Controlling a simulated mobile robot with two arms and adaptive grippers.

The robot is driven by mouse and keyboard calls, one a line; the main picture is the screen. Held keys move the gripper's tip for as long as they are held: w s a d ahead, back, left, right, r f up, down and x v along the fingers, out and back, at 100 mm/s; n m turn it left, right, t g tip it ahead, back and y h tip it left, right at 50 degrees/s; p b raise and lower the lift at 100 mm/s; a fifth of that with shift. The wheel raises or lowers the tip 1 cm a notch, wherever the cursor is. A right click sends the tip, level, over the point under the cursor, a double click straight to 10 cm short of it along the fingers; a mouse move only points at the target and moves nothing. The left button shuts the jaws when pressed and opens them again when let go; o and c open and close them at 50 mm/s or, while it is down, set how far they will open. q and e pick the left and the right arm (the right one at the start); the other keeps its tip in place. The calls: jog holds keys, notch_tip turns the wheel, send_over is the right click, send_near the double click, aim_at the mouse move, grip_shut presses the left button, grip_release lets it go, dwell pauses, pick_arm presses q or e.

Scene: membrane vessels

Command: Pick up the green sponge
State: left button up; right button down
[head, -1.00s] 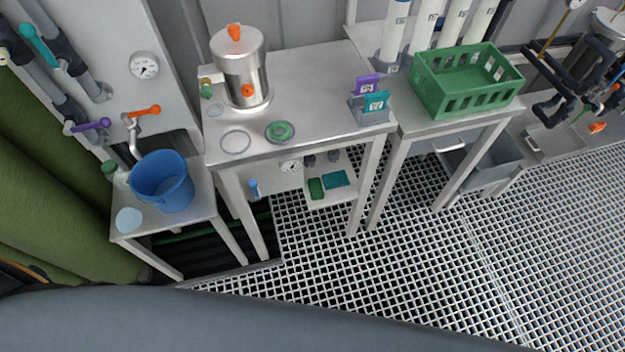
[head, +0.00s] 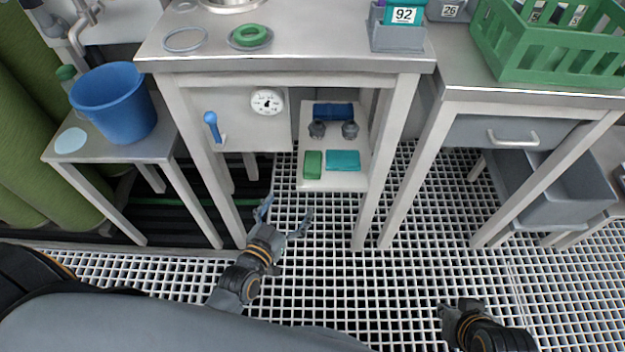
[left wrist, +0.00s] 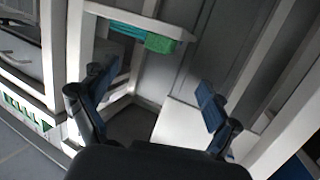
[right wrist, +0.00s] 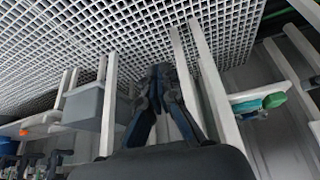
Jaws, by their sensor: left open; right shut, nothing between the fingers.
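The green sponge (head: 313,164) lies at the front left of a low white shelf (head: 345,186) under the middle table, left of a teal cloth (head: 343,160). In the left wrist view the sponge (left wrist: 160,43) shows at the shelf's edge, beyond my fingers. My left gripper (head: 285,216) is open and empty in front of and below the shelf; it also shows in the left wrist view (left wrist: 155,92). My right gripper (head: 460,306) is low at the right, over the grating; in the right wrist view (right wrist: 160,75) its fingers are together and empty. The sponge (right wrist: 274,100) also shows there.
Table legs (head: 371,190) stand on both sides of the shelf. Dark knobs (head: 349,130) and a blue item (head: 333,110) are at the shelf's back. A blue lever (head: 212,126) sticks out at the left. The grating (head: 330,265) in front is clear.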

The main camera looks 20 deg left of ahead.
aim_at(307, 174)
pick_arm(q)
jog(key=shift+t, duration=0.3)
jog(key=w, duration=0.3)
jog(key=w+b, duration=0.1)
jog(key=w, duration=0.1)
jog(key=w+d+b, duration=0.1)
jog(key=w, duration=0.2)
jog(key=shift+w+f, duration=0.25)
jog(key=shift+w, duration=0.1)
jog(key=shift+w+b, duration=0.25)
jog(key=shift+b, duration=0.05)
jog(key=w+b, duration=0.1)
jog(key=w, duration=0.1)
jog(key=w+f+b, duration=0.1)
jog(key=w, duration=0.1)
jog(key=shift+w+d, duration=0.15)
jog(key=shift+w, duration=0.05)
jog(key=shift+w+r, duration=0.1)
jog(key=shift+w, duration=0.05)
pick_arm(e)
jog(key=w+a+r+t+y, duration=0.1)
jog(key=w+a+r+t, duration=0.1)
jog(key=w+r+t, duration=0.4)
jog(key=w+a+r+t+y, duration=0.2)
jog(key=w+a+r+t, duration=0.1)
jog(key=w+r+t, duration=0.2)
notch_tip(307, 174, up, 4)
jog(key=shift+w+a+n+t, duration=0.3)
jog(key=shift+w+t, duration=0.1)
jog(key=shift+w, duration=0.6)
